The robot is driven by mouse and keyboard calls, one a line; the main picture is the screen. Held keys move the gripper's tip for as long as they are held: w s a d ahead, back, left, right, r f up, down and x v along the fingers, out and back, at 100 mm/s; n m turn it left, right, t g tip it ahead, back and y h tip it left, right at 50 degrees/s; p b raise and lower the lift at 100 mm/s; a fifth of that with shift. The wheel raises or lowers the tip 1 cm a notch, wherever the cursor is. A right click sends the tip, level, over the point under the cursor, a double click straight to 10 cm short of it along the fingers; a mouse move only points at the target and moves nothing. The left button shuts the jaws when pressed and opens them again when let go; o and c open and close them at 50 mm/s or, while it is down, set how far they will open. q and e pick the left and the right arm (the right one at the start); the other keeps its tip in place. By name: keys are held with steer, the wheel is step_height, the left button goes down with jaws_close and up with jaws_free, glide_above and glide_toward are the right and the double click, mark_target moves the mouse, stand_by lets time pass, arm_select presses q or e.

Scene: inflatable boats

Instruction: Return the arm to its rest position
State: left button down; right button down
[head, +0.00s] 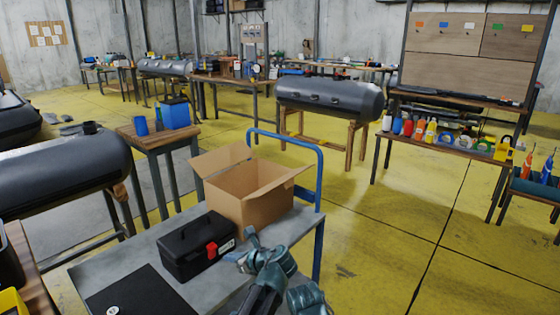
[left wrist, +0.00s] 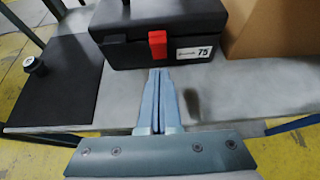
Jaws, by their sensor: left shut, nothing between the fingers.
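My left gripper (head: 244,250) shows in the head view at the bottom centre, over the near edge of the grey cart top (head: 120,255). In the left wrist view its two light blue fingers (left wrist: 159,76) lie together, shut and empty. They point at the front of a black toolbox (head: 197,245) with a red latch, which also shows in the left wrist view (left wrist: 120,30). I cannot tell whether the fingertips touch it. My right gripper is not in view.
An open cardboard box (head: 246,200) stands on the cart behind the toolbox. A flat black panel (head: 140,292) lies at the cart's front left. The cart's blue handle (head: 320,185) rises behind the box.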

arm_select(q)
steer(key=shift+r+b+x, duration=0.15)
steer(key=shift+b+x, duration=0.15)
steer(key=shift+x, duration=0.9)
steer(key=shift+r+b+x, duration=0.2)
steer(key=shift+b+x, duration=0.05)
steer(key=shift+x, duration=0.95)
steer(key=s+d+f+n+g+h, duration=0.3)
steer(key=s+d+f+n, duration=0.15)
steer(key=s+n, duration=0.35)
steer(key=s+d+f+n+g+h, duration=0.25)
steer(key=s+d+n, duration=0.35)
steer(key=s, duration=0.4)
steer(key=s+d+f+n+g+h, duration=0.3)
steer(key=s+d+f+n, duration=0.1)
steer(key=s+n, duration=0.45)
step_height(320, 180, up, 29)
steer(key=p, duration=2.9)
steer(key=shift+w+r+m+t+p, duration=0.15)
steer(key=shift+w+m+t+p, duration=0.05)
steer(key=shift+m+t+p, duration=0.15)
